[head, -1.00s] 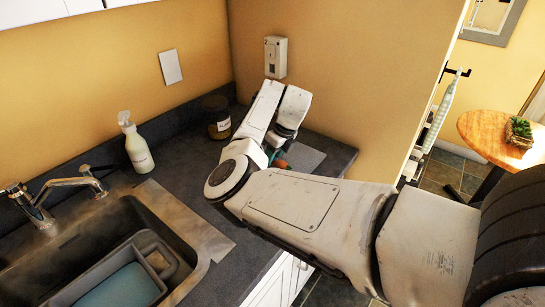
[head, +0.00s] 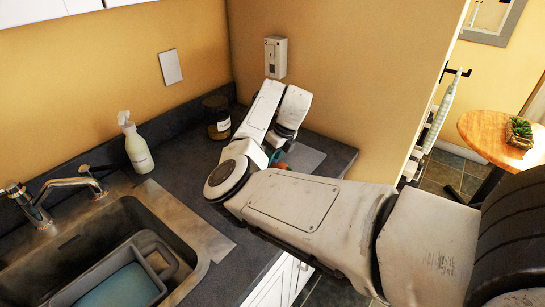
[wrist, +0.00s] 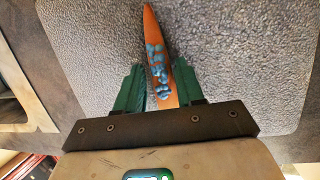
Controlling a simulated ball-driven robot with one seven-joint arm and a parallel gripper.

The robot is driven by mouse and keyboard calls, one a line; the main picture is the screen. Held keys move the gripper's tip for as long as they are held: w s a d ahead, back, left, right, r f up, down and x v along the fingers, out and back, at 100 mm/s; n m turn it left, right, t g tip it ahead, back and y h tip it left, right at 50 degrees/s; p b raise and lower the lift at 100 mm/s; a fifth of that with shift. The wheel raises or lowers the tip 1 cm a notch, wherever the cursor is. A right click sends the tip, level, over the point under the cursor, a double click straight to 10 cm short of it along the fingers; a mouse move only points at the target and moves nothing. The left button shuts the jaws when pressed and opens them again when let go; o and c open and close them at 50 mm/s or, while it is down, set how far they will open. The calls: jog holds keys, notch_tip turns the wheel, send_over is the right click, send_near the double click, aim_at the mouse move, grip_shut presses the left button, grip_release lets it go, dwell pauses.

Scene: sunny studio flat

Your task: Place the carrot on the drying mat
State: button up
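The carrot (wrist: 151,32) is orange with blue blobs on it and points away from my gripper in the wrist view. It lies over the grey speckled drying mat (wrist: 237,60) and appears to rest on it. My gripper (wrist: 160,80) has its green fingers on either side of the carrot, with a narrow gap on the left, and looks slightly open. The carrot's rear end is hidden by my gripper. In the head view, the mat (head: 308,158) lies at the counter's far right end; my arm hides most of the carrot.
A sink (head: 185,222) with a grey caddy (head: 147,243) is at left. A white spray bottle (head: 138,150) and a dark jar (head: 217,117) stand along the wall. A wall (head: 340,80) rises behind the mat. The counter's front edge is near.

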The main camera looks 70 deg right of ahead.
jog(key=b+v, duration=0.1)
jog(key=v, duration=1)
jog(key=shift+r, duration=0.3)
jog(key=shift+s, duration=0.1)
